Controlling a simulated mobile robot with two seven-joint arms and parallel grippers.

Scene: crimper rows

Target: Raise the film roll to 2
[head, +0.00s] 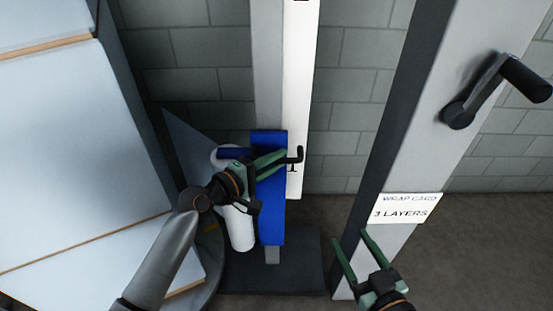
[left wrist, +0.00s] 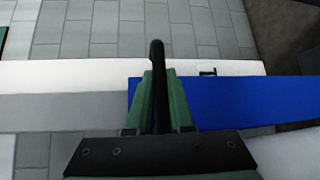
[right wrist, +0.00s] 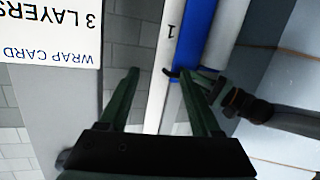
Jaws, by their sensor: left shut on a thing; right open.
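The white film roll (head: 241,230) stands upright beside the blue carriage (head: 271,220) low on the grey mast, partly hidden by my left arm. A black bent handle (head: 299,154) sticks out from the carriage. My left gripper (head: 275,162) is shut on this handle, which shows between its fingers in the left wrist view (left wrist: 157,55). The handle's tip lies over the white scale strip (head: 298,90), close to the mark 1 (right wrist: 170,31). The mark 2 cannot be read in any view. My right gripper (head: 350,238) is open and empty, right of the mast.
A wrapped pallet load (head: 80,110) stands at the left. A grey post (head: 410,130) with a black crank (head: 485,90) and a "WRAP CARD 3 LAYERS" card (head: 408,207) stands at the right. The mast above the carriage looks clear.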

